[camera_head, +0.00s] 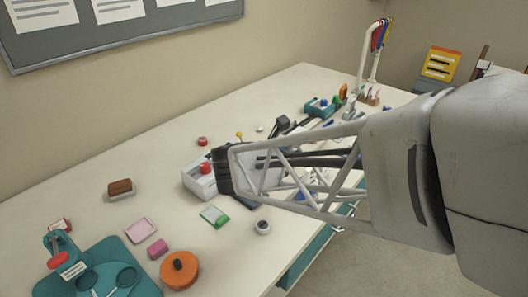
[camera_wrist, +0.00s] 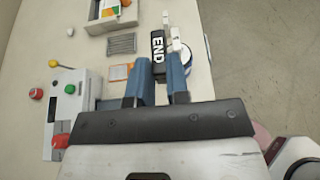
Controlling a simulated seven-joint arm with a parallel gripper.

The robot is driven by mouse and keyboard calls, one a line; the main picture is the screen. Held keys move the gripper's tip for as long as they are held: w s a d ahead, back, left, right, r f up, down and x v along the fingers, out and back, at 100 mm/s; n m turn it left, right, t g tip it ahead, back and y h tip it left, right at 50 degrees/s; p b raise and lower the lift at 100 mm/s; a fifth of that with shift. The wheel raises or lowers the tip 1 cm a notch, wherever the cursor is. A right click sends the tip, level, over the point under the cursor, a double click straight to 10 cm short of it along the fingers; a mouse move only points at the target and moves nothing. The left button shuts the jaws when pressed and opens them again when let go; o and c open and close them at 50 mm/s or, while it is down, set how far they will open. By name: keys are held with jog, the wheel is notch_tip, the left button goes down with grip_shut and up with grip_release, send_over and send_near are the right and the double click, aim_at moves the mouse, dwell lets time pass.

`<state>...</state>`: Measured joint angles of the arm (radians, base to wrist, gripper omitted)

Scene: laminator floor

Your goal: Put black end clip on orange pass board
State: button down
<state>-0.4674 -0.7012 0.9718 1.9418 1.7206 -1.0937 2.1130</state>
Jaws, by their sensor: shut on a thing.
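The black end clip (camera_wrist: 158,46), with white letters END, is between the blue fingers of my gripper (camera_wrist: 157,75) in the wrist view. The gripper is shut on it, and the clip sticks out past the fingertips. A small flat orange piece (camera_wrist: 118,72) lies on the table just left of the fingers, partly hidden by the left one. It may be the orange pass board, but I cannot tell for certain. The clip is apart from it in the picture. In the head view my arm hides the fingers and the clip.
A white machine with red and green buttons (camera_wrist: 70,110) stands left of the gripper. A grey ridged piece (camera_wrist: 121,43) and a tray of cards (camera_wrist: 110,22) lie beyond. A white and blue thing (camera_wrist: 187,52) is close on the right, near the table edge.

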notch_tip(320, 180, down, 14)
jog(key=shift+w, duration=0.15)
dwell(0.4)
jog(key=w+a, duration=0.1)
jog(key=w, duration=0.4)
jog(key=w+f, duration=0.1)
jog(key=w, duration=0.4)
jog(key=w+a, duration=0.1)
jog(key=w, duration=0.4)
jog(key=shift+w+a+f, duration=0.2)
jog(key=shift+w+a, duration=0.1)
jog(key=shift+f, duration=1.75)
jog(key=shift+f, duration=0.6)
jog(key=c, duration=1.1)
grip_release()
